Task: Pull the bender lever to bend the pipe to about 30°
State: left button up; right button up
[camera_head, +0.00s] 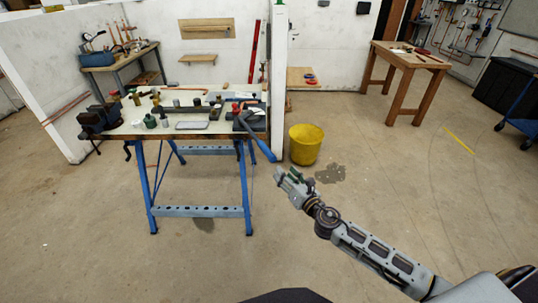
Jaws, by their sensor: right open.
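The pipe bender (243,117) is at the right end of the workbench with blue legs. Its lever (263,148) has a blue grip and slants down to the right past the bench's front right edge. A pipe in the bender is too small to make out, so its bend cannot be told. My right gripper (282,176) is open and empty, in front of the bench and just below the lever's end in the picture. It looks apart from the lever. My left gripper is not in view.
The workbench top (165,127) carries a vise (98,118) at its left and several small tools and parts. A yellow bucket (306,144) stands on the floor right of the bench, near a dark stain. A wooden table (409,62) is farther back. The front floor is clear.

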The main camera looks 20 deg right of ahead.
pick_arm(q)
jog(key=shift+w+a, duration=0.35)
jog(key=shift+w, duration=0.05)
pick_arm(e)
jog(key=shift+s+r+n, duration=0.1)
jog(key=shift+r+n, duration=0.05)
jog(key=shift+n, duration=3.15)
jog(key=shift+a, duration=0.1)
